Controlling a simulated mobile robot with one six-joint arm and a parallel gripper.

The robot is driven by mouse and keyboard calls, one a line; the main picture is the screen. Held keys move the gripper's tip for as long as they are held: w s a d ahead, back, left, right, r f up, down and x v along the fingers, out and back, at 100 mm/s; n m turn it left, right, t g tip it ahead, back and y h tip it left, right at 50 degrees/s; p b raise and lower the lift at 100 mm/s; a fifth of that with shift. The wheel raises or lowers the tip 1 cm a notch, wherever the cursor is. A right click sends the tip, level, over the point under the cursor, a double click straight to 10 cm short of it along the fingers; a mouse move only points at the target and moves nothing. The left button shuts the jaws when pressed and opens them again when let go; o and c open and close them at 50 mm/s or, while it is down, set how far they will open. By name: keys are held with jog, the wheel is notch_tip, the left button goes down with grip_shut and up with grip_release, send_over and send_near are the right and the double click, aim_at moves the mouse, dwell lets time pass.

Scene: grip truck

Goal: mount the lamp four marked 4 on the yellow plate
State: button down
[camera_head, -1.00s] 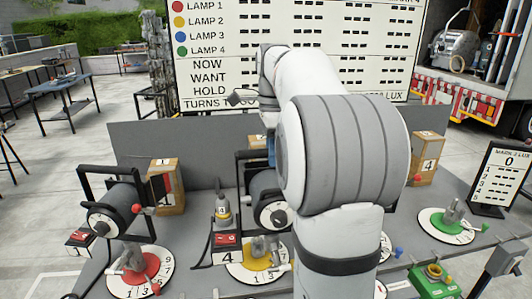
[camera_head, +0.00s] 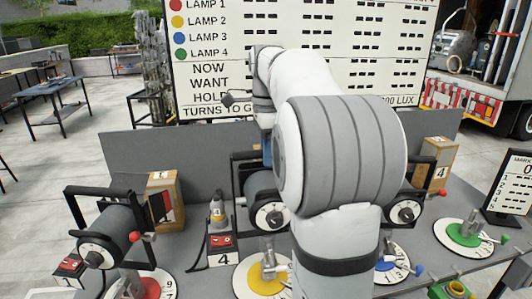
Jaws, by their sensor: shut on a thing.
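My gripper (camera_head: 264,148) is mostly hidden at the far end of my arm, above a dark lamp (camera_head: 266,192) in a black yoke. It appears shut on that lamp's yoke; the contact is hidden. The lamp has a round pale dial and hangs beyond the yellow plate (camera_head: 253,285), which carries a grey clamp (camera_head: 268,264). I cannot read a number on the lamp. A black box marked 4 (camera_head: 222,258) with a red top stands left of the yellow plate, with a cable.
Another lamp (camera_head: 108,235) stands over the red plate (camera_head: 151,287) at left. A lamp (camera_head: 403,211) stands behind the blue plate (camera_head: 387,264). The green plate (camera_head: 466,234) is at right, near a crate marked 4 (camera_head: 436,172). A grey panel (camera_head: 130,150) backs the bench.

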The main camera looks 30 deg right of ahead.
aim_at(266, 182)
jog(key=shift+f+b, duration=0.95)
jog(key=shift+b, duration=0.05)
jog(key=shift+s+f, duration=0.1)
jog(key=shift+f, duration=0.05)
dwell(0.5)
jog(key=shift+f, duration=0.25)
jog(key=shift+f+b, duration=1)
jog(key=shift+f, duration=0.55)
jog(key=c, duration=1.5)
grip_release()
jog(key=o, duration=0.3)
jog(key=shift+f, duration=0.15)
notch_tip(266, 182, up, 8)
jog(key=shift+d, duration=0.1)
